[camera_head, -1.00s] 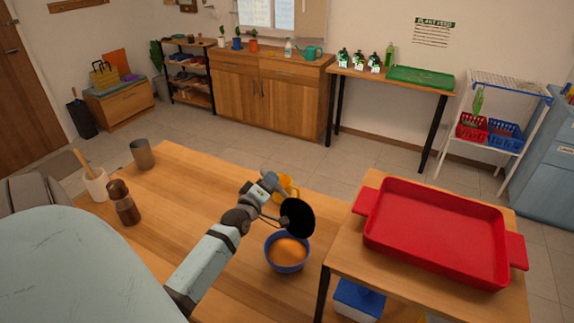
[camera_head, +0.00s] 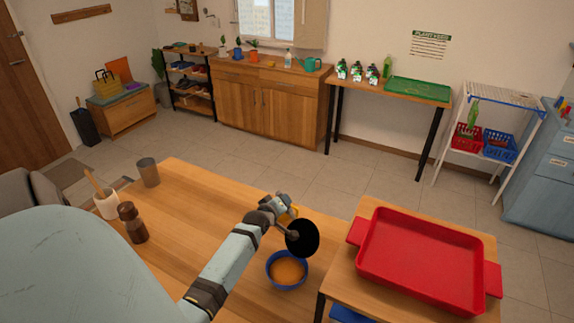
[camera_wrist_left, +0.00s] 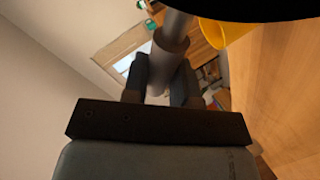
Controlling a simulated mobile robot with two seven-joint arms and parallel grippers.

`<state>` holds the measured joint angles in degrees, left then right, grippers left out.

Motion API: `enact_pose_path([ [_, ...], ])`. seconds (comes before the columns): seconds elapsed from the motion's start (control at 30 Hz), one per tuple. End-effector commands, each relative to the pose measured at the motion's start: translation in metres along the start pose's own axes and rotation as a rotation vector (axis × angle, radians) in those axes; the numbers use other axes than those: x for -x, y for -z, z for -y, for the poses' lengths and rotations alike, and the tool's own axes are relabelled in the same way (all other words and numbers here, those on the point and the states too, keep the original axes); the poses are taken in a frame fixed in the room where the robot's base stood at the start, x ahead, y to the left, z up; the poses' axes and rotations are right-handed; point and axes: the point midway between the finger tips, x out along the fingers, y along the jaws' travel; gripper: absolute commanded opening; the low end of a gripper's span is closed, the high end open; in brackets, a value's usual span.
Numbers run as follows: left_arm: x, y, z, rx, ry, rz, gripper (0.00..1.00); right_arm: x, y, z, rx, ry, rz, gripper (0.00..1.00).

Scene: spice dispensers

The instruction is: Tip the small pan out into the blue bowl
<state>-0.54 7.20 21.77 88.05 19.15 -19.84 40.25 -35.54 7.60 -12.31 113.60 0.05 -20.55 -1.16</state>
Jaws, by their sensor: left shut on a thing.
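The small pan (camera_head: 303,238) is black and round, and it is held tilted on its side above the blue bowl (camera_head: 288,285). The bowl stands on the wooden table and holds an orange-brown filling. My left gripper (camera_head: 274,208) is shut on the pan's handle. In the left wrist view the grey handle (camera_wrist_left: 172,45) runs between the fingers of my left gripper (camera_wrist_left: 160,85), and the pan's dark edge (camera_wrist_left: 250,8) crosses the top. The inside of the pan cannot be made out. My right gripper is not in view.
A yellow mug (camera_wrist_left: 222,32) is beside the pan, mostly hidden in the head view. A red tray (camera_head: 425,255) lies on a raised stand right of the bowl. A pepper mill (camera_head: 132,222), a utensil pot (camera_head: 107,204) and a grey cup (camera_head: 148,172) stand at left.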

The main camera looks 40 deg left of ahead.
Motion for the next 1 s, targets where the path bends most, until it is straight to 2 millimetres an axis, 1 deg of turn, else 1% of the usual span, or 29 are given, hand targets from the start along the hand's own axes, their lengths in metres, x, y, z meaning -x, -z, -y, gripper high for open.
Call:
enact_pose_path([
  [0.03,-0.002,0.004,-0.007,-0.004,0.024,0.014,0.0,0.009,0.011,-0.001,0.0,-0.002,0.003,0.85],
  [0.1,-0.006,0.001,-0.006,-0.013,0.058,0.037,0.0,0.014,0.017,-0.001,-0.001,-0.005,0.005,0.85],
  [0.17,-0.016,-0.002,-0.005,-0.025,0.105,0.066,0.0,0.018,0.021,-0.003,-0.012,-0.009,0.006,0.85],
  [0.23,-0.028,-0.009,0.001,-0.039,0.157,0.098,0.0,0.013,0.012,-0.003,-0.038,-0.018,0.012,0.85],
  [0.4,-0.051,-0.016,0.002,-0.068,0.259,0.163,0.0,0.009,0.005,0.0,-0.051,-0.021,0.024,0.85],
  [0.67,-0.085,-0.026,0.005,-0.112,0.413,0.258,0.0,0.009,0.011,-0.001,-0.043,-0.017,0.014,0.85],
  [0.9,-0.116,-0.04,0.013,-0.151,0.557,0.348,0.0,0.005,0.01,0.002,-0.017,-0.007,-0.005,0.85],
  [1.0,-0.123,-0.041,0.012,-0.166,0.611,0.381,0.0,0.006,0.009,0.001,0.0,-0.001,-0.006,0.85],
])
